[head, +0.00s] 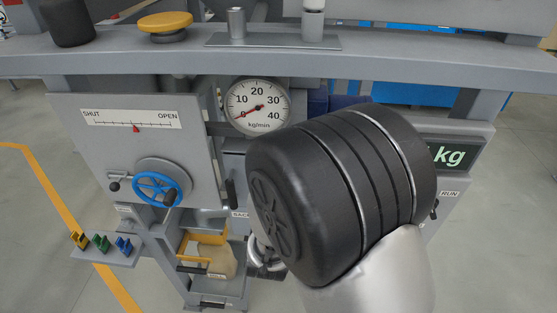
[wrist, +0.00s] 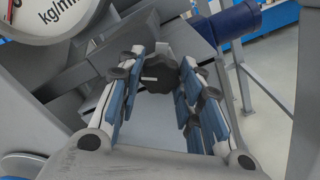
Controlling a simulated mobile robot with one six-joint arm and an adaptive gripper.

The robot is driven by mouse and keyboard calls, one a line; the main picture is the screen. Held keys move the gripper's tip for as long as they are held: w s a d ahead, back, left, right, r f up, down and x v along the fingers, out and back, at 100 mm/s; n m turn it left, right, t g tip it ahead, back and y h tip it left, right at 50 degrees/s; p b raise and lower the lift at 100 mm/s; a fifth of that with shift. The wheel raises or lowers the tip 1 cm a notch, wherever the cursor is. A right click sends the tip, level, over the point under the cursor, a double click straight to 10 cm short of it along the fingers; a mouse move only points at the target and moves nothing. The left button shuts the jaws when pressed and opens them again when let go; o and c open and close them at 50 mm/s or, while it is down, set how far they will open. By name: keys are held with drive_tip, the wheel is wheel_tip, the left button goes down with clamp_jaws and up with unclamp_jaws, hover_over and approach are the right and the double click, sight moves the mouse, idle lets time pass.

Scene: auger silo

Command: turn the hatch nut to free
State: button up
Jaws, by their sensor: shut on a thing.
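The hatch nut (wrist: 157,76) shows in the wrist view as a dark lobed knob with a short white mark. It sits between the fingertips of my gripper (wrist: 163,66). The blue-padded fingers are shut on it from both sides. Part of the knob is hidden by the pads, and I cannot tell how far it is turned. In the head view my dark arm covers the nut and gripper.
A dial gauge (head: 258,105) reads near zero. On the left panel are a SHUT–OPEN scale (head: 133,120) with a red pointer near mid-scale and a blue handwheel (head: 155,189). A blue motor (wrist: 232,24) is close behind my fingers. A grey shelf (head: 200,56) runs above.

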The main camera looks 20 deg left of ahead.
drive_tip(key=shift+r, duration=0.1)
idle(0.4)
drive_tip(key=o, duration=1.1)
drive_tip(key=shift+c, duration=0.2)
drive_tip(key=v, duration=0.7)
drive_tip(key=shift+s, duration=0.2)
